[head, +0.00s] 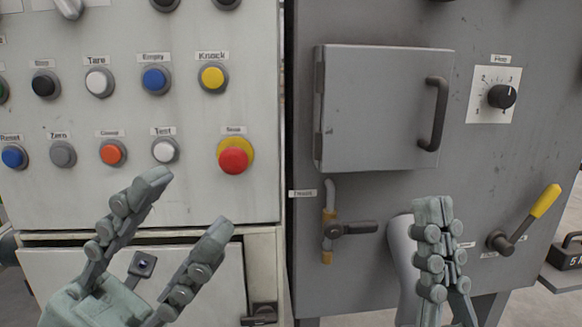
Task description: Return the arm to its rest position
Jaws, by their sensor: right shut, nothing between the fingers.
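My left gripper (188,205) is open and empty at the lower left, in front of the light button panel (200,120). Its two fingers are spread wide and point up and to the right. My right gripper (434,208) is shut and empty at the lower right, in front of the grey cabinet (390,22). Its fingers point up, below the closed door (385,110) of the cabinet. Neither gripper visibly holds anything. Whether either gripper touches the machine cannot be told.
The panel carries several buttons, including a red stop button (233,158) and a yellow Knock button (212,76). On the cabinet are a black knob (502,96), a small valve handle (355,228) left of my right gripper, and a yellow-tipped lever (544,202) to its right.

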